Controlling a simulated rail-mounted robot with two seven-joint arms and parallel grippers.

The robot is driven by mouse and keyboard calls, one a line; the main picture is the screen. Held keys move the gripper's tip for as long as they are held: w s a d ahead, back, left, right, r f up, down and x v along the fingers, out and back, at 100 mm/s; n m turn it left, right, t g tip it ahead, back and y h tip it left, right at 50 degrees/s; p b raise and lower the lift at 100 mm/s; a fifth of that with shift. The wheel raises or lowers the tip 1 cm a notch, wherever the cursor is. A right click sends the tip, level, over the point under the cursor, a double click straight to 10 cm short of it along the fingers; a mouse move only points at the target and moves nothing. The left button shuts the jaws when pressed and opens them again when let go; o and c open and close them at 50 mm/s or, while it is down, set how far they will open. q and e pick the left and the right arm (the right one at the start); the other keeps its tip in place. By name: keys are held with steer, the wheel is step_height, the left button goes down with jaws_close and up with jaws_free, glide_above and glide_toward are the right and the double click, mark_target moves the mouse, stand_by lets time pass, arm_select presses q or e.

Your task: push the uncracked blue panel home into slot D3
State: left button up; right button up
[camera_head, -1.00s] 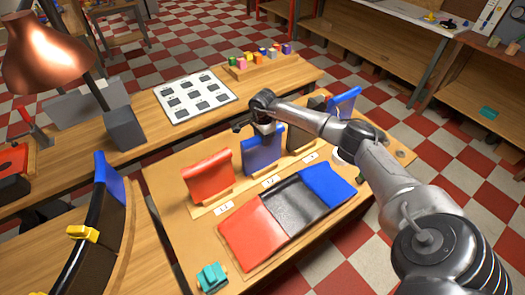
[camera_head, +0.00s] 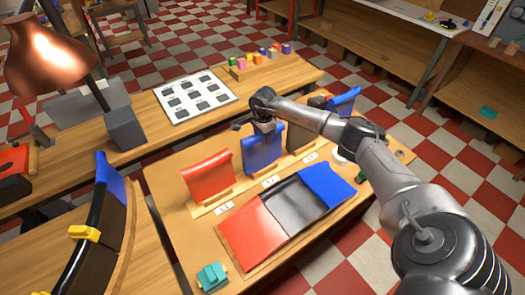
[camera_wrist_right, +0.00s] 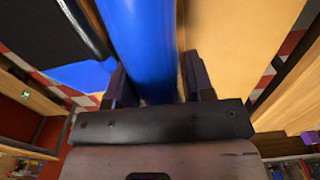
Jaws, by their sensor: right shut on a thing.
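A blue panel (camera_head: 262,152) stands upright in the middle of the row at the back of the near table. My right gripper (camera_head: 265,126) is at its top edge, fingers pointing down. In the right wrist view, the fingers of my right gripper (camera_wrist_right: 155,88) are on both sides of the blue panel (camera_wrist_right: 145,45), shut on it. A second blue panel (camera_head: 345,103) stands at the right end of the row. No crack is visible on either at this size. Slot D3 cannot be made out. My left gripper is out of view.
A red panel (camera_head: 208,178) and a dark panel (camera_head: 300,138) stand beside the held panel. Red, black and blue pieces lie flat in front. A curved dark duct piece (camera_head: 82,262) with a yellow clamp (camera_head: 84,233) stands at left. A teal block (camera_head: 212,277) sits at the front corner.

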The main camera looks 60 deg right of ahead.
steer(key=shift+r, duration=0.1)
steer(key=shift+r, duration=0.15)
steer(key=shift+r+p, duration=1.35)
steer(key=shift+r, duration=0.85)
